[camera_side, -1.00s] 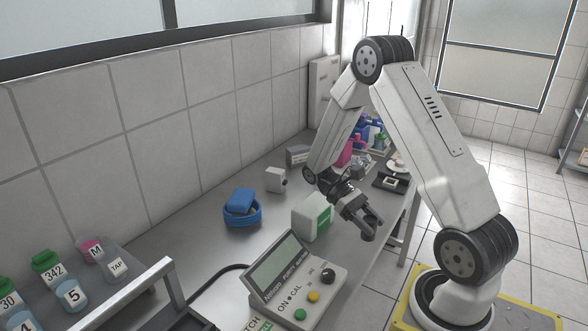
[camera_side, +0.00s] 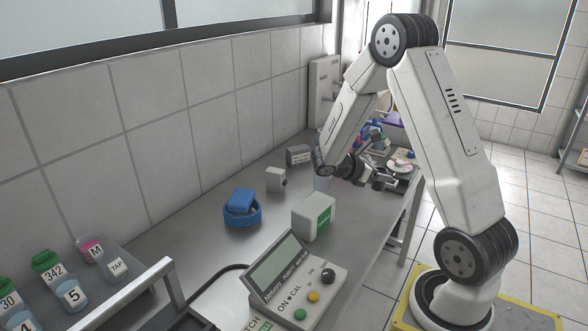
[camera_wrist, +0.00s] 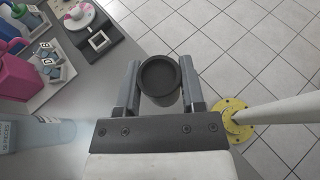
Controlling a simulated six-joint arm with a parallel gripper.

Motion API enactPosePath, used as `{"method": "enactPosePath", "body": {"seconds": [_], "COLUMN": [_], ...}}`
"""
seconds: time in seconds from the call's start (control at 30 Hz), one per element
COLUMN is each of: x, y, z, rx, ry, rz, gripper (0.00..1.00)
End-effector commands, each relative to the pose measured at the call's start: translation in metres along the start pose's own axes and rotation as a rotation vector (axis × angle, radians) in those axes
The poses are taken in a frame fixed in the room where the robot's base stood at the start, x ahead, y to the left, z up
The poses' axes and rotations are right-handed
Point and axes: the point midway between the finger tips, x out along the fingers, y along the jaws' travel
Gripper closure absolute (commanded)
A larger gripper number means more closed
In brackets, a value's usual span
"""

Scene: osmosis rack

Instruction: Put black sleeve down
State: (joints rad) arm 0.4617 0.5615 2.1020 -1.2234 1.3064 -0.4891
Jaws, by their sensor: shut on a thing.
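The black sleeve (camera_wrist: 160,76) is a short dark round ring, seen from above in the wrist view. It sits between the two fingers of my gripper (camera_wrist: 162,86), which are shut on its sides. In the side view my gripper (camera_side: 382,180) is over the far part of the bench, near its right edge. The sleeve is small there and hard to tell from the dark fingers. Whether it touches anything below cannot be told.
The bench's front edge runs close by, with tiled floor beyond. A black plate with a white square frame (camera_wrist: 97,40), a tray of small clips (camera_wrist: 55,72) and a pink bottle (camera_wrist: 14,76) lie left. A white box with green label (camera_side: 314,217) stands nearer the side camera.

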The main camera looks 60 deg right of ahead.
Motion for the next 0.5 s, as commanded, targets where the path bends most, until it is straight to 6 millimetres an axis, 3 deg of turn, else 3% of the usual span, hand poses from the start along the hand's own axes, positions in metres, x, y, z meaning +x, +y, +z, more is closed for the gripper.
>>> {"method": "enactPosePath", "body": {"seconds": [0.2,0.5], "x": [-0.001,-0.006], "y": [0.030,0.057], "z": [0.016,0.028], "rx": [-0.078,-0.150], "ry": [0.000,-0.001], "rz": [0.194,0.365], "gripper": [1.00,1.00]}}
